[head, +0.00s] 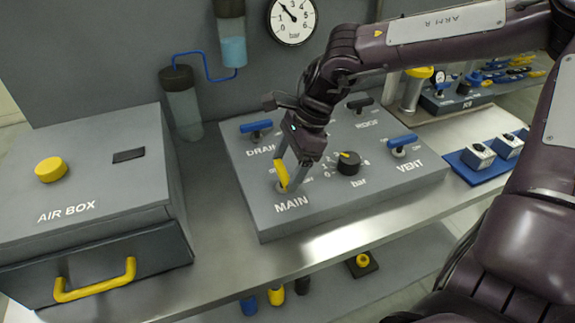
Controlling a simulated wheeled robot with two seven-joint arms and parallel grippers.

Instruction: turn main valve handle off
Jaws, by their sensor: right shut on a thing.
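The main valve handle (282,174) is a yellow lever above the MAIN label on the grey valve panel (338,200). It stands on a round base at the panel's front left. My right gripper (292,180) reaches down to it from the upper right and is shut on the handle, with a finger on each side. The handle's long side points away from the panel's front edge, leaning slightly left in the picture. Part of it is hidden by the fingers. My left gripper is not in view.
Blue handles stand at DRAIN (256,126) and VENT (402,141), and a black one at ROOF (360,103). A black knob (348,163) sits right of my gripper. The AIR BOX (90,180) stands left. A pressure gauge (292,18) hangs behind.

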